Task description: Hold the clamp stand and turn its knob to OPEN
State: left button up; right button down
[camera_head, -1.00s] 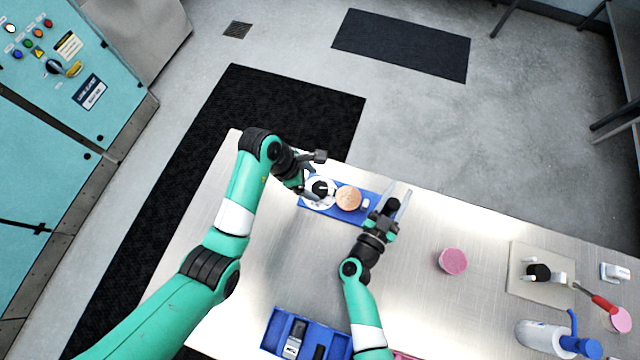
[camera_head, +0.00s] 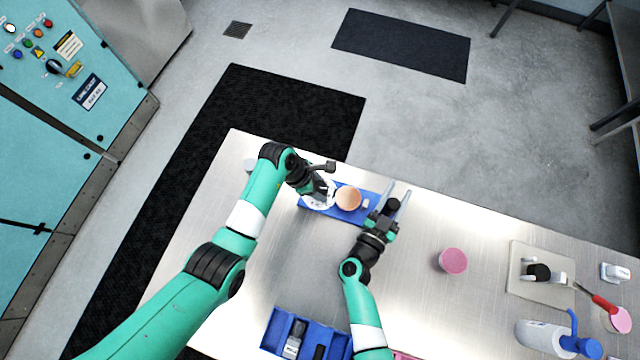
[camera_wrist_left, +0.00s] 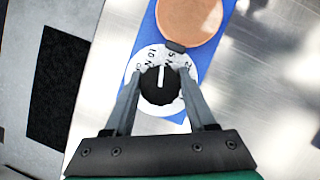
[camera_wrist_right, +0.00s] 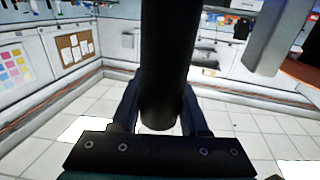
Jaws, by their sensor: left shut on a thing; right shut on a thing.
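The clamp stand has a blue base (camera_head: 340,213) with a white lettered dial (camera_wrist_left: 135,75), a copper-coloured disc (camera_head: 348,198) and clear upright parts at its right end. My left gripper (camera_head: 322,190) is shut on the black knob (camera_wrist_left: 157,90) in the dial's middle. The knob's white pointer line points towards the disc in the left wrist view. The dial's lettering is partly hidden and not fully readable. My right gripper (camera_head: 390,214) is shut on the black post (camera_wrist_right: 165,60) at the stand's right end; the post fills the middle of the right wrist view.
A pink disc (camera_head: 453,261) lies to the right. Further right are a beige plate (camera_head: 527,290) with a black-knobbed fixture, a red-handled tool (camera_head: 603,303) and a white-and-blue bottle (camera_head: 545,337). A blue tray (camera_head: 270,335) sits at the front. Bare table lies between.

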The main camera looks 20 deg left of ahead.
pick_arm(q)
jog(key=c, duration=0.3)
jog(key=shift+n+t, duration=0.5)
jog(key=shift+n, duration=1.1)
jog(key=shift+c, duration=0.2)
jog(key=o, duration=1.4)
jog(key=v, duration=1.2)
jog(key=shift+d, duration=0.2)
